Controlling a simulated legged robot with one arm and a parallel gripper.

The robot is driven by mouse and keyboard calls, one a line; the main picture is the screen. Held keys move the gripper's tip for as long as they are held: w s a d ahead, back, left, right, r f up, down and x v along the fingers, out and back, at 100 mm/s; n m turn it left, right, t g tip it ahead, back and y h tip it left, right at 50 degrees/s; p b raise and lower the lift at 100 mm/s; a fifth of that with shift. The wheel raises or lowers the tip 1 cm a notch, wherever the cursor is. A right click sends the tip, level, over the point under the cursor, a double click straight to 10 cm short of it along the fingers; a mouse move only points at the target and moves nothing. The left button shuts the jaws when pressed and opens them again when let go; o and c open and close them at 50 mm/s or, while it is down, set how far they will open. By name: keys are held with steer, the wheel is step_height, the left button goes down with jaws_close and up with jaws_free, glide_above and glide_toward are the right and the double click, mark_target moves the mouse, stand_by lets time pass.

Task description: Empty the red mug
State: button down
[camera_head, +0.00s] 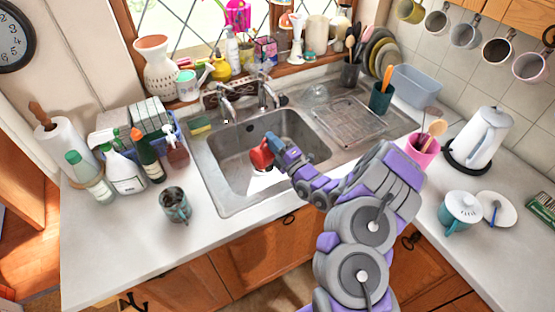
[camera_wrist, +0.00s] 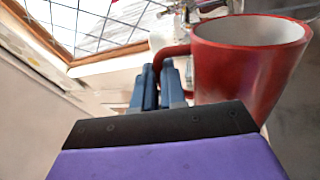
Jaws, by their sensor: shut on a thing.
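The red mug (camera_head: 260,157) is held over the sink basin (camera_head: 238,148). My gripper (camera_head: 275,147) is shut on its handle. In the wrist view the red mug (camera_wrist: 245,70) is to the right of the blue fingers (camera_wrist: 157,85), which close on the handle at its left side. The visible part of its pale inside looks empty there, but its bottom is hidden. In the head view the mug looks tipped, with its opening hidden. A white patch (camera_head: 264,182) shows just below the mug in the basin; I cannot tell whether it is liquid.
A teal mug (camera_head: 174,204) stands on the counter left of the sink. Bottles (camera_head: 123,172) stand behind it. Two faucets (camera_head: 262,95) rise behind the basin. A pink cup (camera_head: 423,158) with utensils stands on the right counter.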

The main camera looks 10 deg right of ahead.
steer(key=shift+w+d+r+m+h+b, duration=0.1)
steer(key=shift+w+d+m+h+b, duration=0.25)
steer(key=shift+d+m, duration=0.45)
steer(key=shift+w+d+f+m+h+b, duration=0.1)
steer(key=shift+w+d+m+h+b, duration=0.3)
steer(key=shift+m, duration=0.75)
steer(key=shift+w+d+r+m+h+b, duration=0.15)
steer(key=shift+w+d+m+b, duration=0.35)
steer(key=shift+d+m, duration=0.35)
steer(key=shift+a, duration=0.15)
steer(key=shift+t, duration=0.3)
steer(key=d+m, duration=0.1)
steer(key=m, duration=0.1)
steer(key=w+d+m+h+b, duration=0.1)
steer(key=m, duration=0.1)
steer(key=w+d+m+h+b, duration=0.1)
steer(key=shift+w+d+m, duration=0.1)
steer(key=shift+d+m, duration=0.3)
